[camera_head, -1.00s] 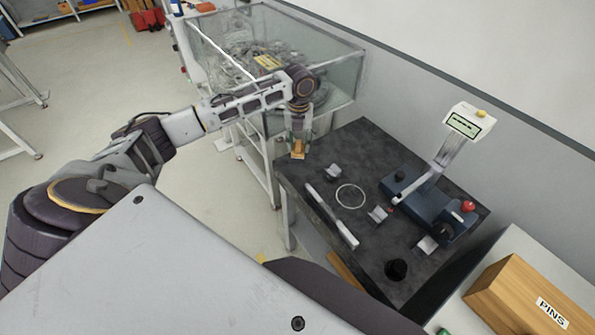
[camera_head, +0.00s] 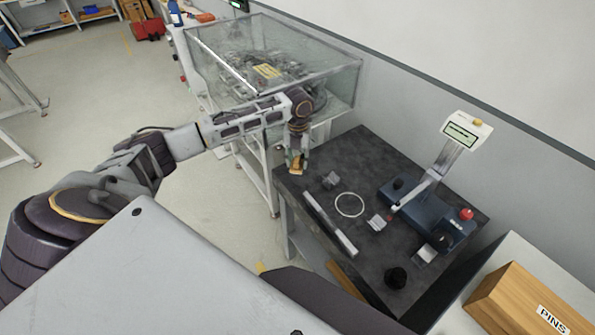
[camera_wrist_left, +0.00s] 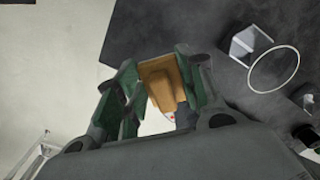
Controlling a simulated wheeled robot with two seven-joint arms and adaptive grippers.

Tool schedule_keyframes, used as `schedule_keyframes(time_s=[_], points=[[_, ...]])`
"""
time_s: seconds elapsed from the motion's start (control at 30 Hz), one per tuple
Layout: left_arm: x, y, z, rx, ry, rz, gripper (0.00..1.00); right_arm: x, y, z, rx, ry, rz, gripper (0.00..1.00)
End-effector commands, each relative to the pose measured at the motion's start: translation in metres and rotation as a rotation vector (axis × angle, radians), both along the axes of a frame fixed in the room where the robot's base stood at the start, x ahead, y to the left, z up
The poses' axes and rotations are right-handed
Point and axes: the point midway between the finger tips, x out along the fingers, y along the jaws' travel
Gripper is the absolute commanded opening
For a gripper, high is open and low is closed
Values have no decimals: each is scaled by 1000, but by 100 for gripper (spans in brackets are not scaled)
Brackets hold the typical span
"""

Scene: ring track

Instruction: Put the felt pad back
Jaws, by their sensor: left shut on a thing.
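The tan piece that I take for the felt pad (camera_head: 296,165) is in my left gripper (camera_head: 297,160), over the near-left corner of the dark bench top (camera_head: 350,150). In the left wrist view the tan pad (camera_wrist_left: 163,82) sits between the green-lined fingers of the left gripper (camera_wrist_left: 160,95), tilted, with a small red and white spot at its lower end. Whether it touches the bench I cannot tell. My right gripper is not in view.
On the bench are a white ring (camera_head: 350,205), small clear blocks (camera_head: 331,180), a long pale bar (camera_head: 330,224), a black knob-like piece (camera_head: 396,277) and a blue instrument with a display (camera_head: 428,206). A glass tank (camera_head: 320,80) stands behind. A wooden PINS box (camera_head: 510,300) is at right.

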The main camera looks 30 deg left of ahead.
Motion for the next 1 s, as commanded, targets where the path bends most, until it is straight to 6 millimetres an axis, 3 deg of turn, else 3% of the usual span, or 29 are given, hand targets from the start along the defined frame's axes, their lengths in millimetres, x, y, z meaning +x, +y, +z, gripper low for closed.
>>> schedule_keyframes(time_s=[0.2,0.67,1.0], points=[[0,0,-23,0,1,0,16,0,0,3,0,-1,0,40],[0,0,-29,0,1,-1,16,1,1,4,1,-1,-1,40],[0,0,-60,0,1,0,16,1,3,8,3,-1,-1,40]])
